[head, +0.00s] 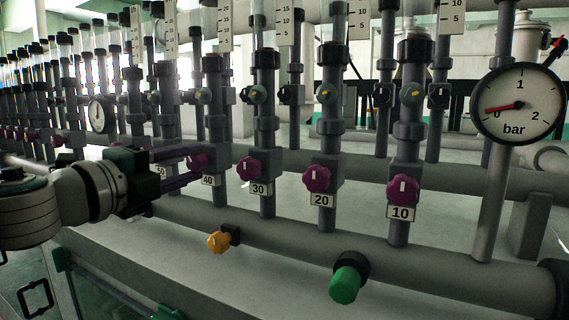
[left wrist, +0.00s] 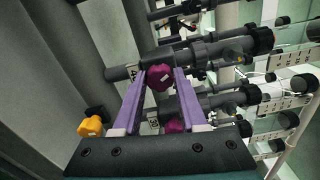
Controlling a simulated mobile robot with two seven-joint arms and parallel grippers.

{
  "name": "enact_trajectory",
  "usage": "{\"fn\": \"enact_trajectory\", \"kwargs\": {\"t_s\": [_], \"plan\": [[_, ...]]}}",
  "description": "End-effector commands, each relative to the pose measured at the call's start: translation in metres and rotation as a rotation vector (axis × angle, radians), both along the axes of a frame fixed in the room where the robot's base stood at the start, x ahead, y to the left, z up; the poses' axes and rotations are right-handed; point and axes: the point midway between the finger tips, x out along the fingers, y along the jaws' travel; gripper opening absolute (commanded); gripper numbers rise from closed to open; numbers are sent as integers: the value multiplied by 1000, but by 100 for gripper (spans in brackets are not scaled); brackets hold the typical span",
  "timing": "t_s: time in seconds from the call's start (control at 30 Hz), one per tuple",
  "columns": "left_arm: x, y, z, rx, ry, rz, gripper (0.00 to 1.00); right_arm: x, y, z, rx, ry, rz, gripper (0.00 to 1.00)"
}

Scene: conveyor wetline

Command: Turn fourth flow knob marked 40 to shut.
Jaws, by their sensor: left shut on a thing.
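The magenta knob marked 40 (head: 198,162) sits on its grey vertical pipe, with the 40 plate (head: 208,180) just below it. My left gripper (head: 193,157) comes in from the left, its purple fingers reaching this knob. In the left wrist view the knob (left wrist: 160,79) sits between the two fingertips, one on each side, and the gripper is shut on it. A pale line shows on its face, but its exact angle is hard to read. One finger partly covers the number plate (left wrist: 134,72). My right gripper is not in view.
Similar magenta knobs marked 30 (head: 248,168), 20 (head: 317,178) and 10 (head: 403,188) stand to the right. A yellow knob (head: 219,241) and a green knob (head: 345,283) are on the lower pipe. A pressure gauge (head: 518,104) is at right. Another magenta knob (left wrist: 175,126) lies near the fingers.

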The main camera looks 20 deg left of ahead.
Motion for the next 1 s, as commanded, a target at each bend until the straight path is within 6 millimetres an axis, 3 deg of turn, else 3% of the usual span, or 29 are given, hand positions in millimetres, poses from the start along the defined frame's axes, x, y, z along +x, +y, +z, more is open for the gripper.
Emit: {"fn": "enact_trajectory", "kwargs": {"t_s": [0.5,1.0], "plan": [[0,-1,1,409,-33,-3,0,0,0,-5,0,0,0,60],[0,-1,1,539,-44,-2,0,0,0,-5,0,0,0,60]]}}
